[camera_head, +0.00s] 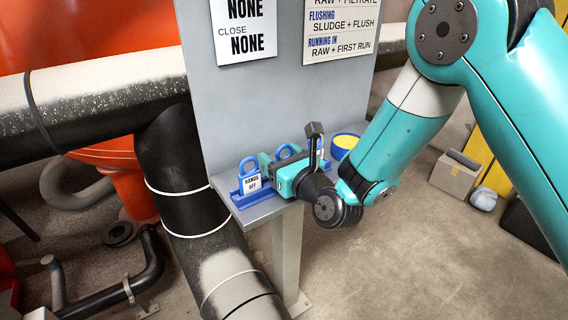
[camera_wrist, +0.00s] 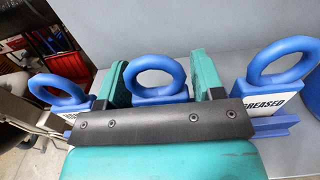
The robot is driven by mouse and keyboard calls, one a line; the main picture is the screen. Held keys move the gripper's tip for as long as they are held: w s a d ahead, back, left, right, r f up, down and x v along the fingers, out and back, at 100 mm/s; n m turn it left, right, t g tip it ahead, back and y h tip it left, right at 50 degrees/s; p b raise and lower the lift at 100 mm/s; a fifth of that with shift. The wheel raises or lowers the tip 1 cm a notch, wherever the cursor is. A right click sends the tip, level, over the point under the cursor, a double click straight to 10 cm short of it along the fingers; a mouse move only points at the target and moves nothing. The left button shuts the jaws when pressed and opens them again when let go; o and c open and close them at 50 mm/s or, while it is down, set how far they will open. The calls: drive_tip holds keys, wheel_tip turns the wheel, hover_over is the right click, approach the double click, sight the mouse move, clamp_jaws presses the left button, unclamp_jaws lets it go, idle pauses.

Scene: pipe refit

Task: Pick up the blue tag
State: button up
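Three blue tags with ring tops stand in a row on a blue rack (camera_head: 240,200) on the grey shelf. The left tag (camera_head: 251,177) reads "HANDS OFF"; the middle tag (camera_head: 287,151) is partly hidden by my gripper; only a bit of the far one (camera_head: 320,152) shows. In the wrist view, my gripper (camera_wrist: 160,85) has its two teal fingers apart, one on each side of the middle tag (camera_wrist: 156,78), with its ring between them. Narrow gaps seem to show beside the tag. Side tags stand left (camera_wrist: 58,90) and right (camera_wrist: 280,75), the right one lettered "GREASED".
A grey upright panel (camera_head: 280,95) with printed sheets rises behind the rack. A blue and yellow round container (camera_head: 346,141) sits at the shelf's right. Thick pipes (camera_head: 180,160) run at the left; a cardboard box (camera_head: 456,174) stands on the floor at right.

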drive_tip(key=c, duration=0.6)
drive_tip(key=shift+r, duration=0.15)
